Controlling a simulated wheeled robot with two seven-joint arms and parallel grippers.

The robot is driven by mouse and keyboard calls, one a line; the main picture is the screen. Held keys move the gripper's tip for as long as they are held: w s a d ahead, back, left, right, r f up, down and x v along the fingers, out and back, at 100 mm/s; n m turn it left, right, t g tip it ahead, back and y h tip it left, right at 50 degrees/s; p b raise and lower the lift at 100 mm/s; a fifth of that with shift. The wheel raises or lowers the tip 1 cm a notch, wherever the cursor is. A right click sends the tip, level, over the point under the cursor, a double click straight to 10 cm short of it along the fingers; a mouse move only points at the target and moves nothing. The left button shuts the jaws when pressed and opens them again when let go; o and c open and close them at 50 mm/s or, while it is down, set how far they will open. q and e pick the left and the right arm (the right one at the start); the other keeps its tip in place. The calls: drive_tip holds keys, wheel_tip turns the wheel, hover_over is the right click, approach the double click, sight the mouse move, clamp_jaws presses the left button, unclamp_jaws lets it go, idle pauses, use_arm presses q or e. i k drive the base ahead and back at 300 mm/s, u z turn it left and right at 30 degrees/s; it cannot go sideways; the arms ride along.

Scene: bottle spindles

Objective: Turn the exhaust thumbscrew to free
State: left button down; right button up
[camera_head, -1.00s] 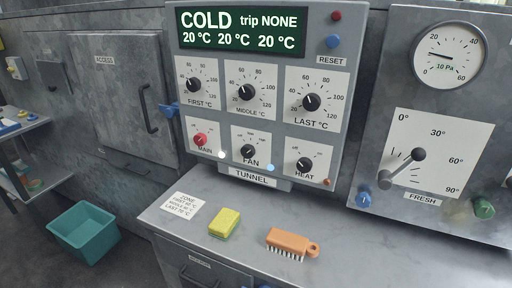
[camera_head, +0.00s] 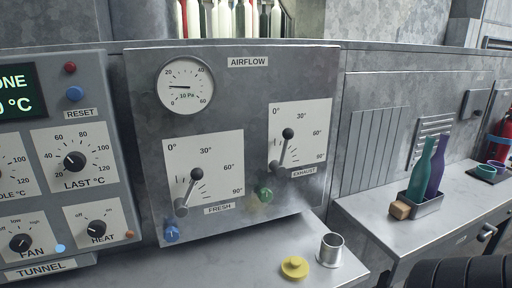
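The grey AIRFLOW panel (camera_head: 232,130) stands in the middle of the head view. Its EXHAUST lever (camera_head: 282,150) has a dark round knob and tilts up to the right on a white scale from 0° to 90°. A green thumbscrew (camera_head: 265,195) sits at the lower left of this scale, partly veiled by a pale haze. The FRESH lever (camera_head: 190,190) is to the left on its own scale, with a blue thumbscrew (camera_head: 171,233) below it. Whether either thumbscrew is tight or loose cannot be told.
A yellow lidded object (camera_head: 294,267) and a metal cup (camera_head: 330,250) stand on the counter below the panel. A tray (camera_head: 428,205) with two bottles and a tan block (camera_head: 400,210) are on the right-hand bench. The counter under the FRESH scale is clear.

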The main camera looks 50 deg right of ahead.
sight(265, 194)
drive_tip(key=z, duration=1.05)
drive_tip(key=k, duration=0.1)
drive_tip(key=z, duration=0.25)
